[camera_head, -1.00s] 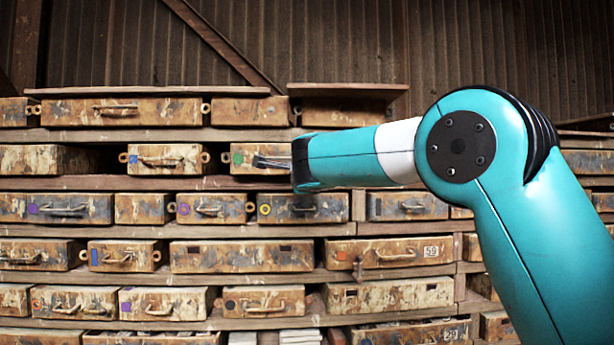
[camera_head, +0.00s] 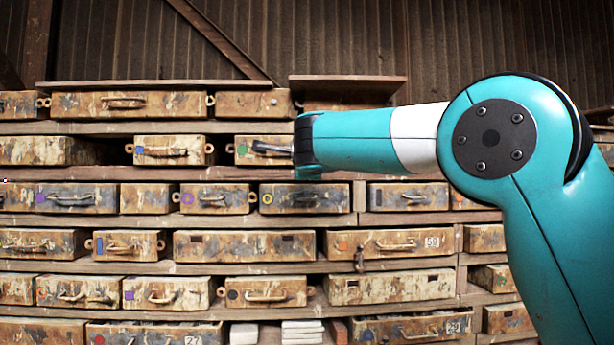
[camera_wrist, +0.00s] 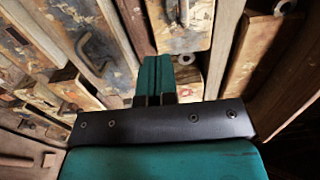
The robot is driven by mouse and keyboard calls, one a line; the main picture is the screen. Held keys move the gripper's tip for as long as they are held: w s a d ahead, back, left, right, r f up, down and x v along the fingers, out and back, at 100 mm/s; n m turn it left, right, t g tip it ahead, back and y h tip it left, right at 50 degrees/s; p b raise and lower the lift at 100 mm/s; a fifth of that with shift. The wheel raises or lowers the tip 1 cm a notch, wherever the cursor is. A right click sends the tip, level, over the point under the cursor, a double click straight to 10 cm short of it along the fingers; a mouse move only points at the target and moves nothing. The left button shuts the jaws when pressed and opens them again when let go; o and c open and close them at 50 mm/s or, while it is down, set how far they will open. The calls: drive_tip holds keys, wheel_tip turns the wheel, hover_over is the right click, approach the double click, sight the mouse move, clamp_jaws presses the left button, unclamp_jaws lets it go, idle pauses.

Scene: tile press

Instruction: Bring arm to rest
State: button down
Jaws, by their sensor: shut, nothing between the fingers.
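My teal arm (camera_head: 530,200) reaches in from the right in the head view, with its forearm level and pointing left. My gripper (camera_head: 262,148) is at the forearm's far end, in front of a worn box with a green mark (camera_head: 242,150). The wrist view shows the fingers (camera_wrist: 168,95) close together, with nothing between them. Whether the fingertips touch the box cannot be told. The part of that box behind the wrist is hidden.
Shelves (camera_head: 120,172) of paint-stained boxes with handles fill the view ahead. A box with a blue mark (camera_head: 170,150) stands left of the gripper. White tiles (camera_head: 300,332) are stacked low down. A corrugated wall (camera_head: 350,40) is behind.

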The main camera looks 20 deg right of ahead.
drive_tip(key=b+v, duration=0.3)
drive_tip(key=v, duration=0.4)
drive_tip(key=s+a+f+n+g+y, duration=0.2)
drive_tip(key=s+a+f+n, duration=0.1)
drive_tip(key=f+n, duration=0.3)
drive_tip(key=s+a+f+n+g+y, duration=0.2)
drive_tip(key=s+f+n+g+y, duration=0.1)
drive_tip(key=f, duration=0.4)
drive_tip(key=s+a+f+n+g+y, duration=0.25)
drive_tip(key=s+f+n, duration=0.2)
drive_tip(key=f, duration=0.25)
drive_tip(key=s+a+f+n+g+y, duration=0.1)
drive_tip(key=s+f+n+g, duration=0.4)
drive_tip(key=s, duration=0.8)
drive_tip(key=s+a+f+n+g+y, duration=0.1)
drive_tip(key=s+a+f+n+g, duration=0.2)
drive_tip(key=s+f+n, duration=0.7)
wheel_tip(320, 180, down, 2)
drive_tip(key=s+g, duration=0.1)
drive_tip(key=s, duration=0.1)
drive_tip(key=shift+s+g, duration=0.35)
drive_tip(key=shift+s, duration=0.05)
drive_tip(key=c, duration=1.8)
unclamp_jaws()
